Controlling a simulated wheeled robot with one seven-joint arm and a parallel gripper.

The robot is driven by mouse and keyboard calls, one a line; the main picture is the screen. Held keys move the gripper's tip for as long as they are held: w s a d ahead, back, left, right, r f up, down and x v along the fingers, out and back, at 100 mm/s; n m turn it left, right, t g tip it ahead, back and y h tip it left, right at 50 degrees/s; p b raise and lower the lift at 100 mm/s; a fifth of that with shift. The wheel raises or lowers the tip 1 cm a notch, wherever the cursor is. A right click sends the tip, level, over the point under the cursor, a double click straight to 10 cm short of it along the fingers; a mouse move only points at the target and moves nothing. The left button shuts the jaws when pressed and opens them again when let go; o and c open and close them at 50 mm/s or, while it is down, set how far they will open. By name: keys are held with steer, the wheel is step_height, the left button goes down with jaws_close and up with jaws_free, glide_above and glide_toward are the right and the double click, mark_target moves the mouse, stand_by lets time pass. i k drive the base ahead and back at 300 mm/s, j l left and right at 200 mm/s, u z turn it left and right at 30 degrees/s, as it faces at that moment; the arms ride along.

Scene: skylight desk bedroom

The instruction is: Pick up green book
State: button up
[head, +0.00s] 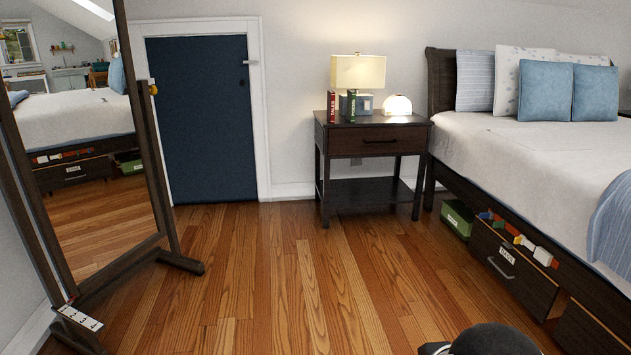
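A thin green book (351,106) stands upright on top of the dark wooden nightstand (374,138), with its spine facing me. A red book (331,107) stands a little to its left, and a lamp is just behind. No gripper fingers show in the head view. A dark rounded part at the bottom edge, right of centre, looks like part of my arm. It is far from the book, across the floor.
A lit table lamp (358,72) and a glowing dome lamp (397,106) share the nightstand top. The bed (535,140) with drawers stands right, a green bin (457,218) under it. A standing mirror (75,130) is left. The wood floor between is clear.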

mark_target(351, 95)
steer(key=i+z, duration=0.1)
steer(key=i, duration=0.95)
steer(key=i+j, duration=0.2)
steer(key=i, duration=0.85)
steer(key=l+z, duration=0.05)
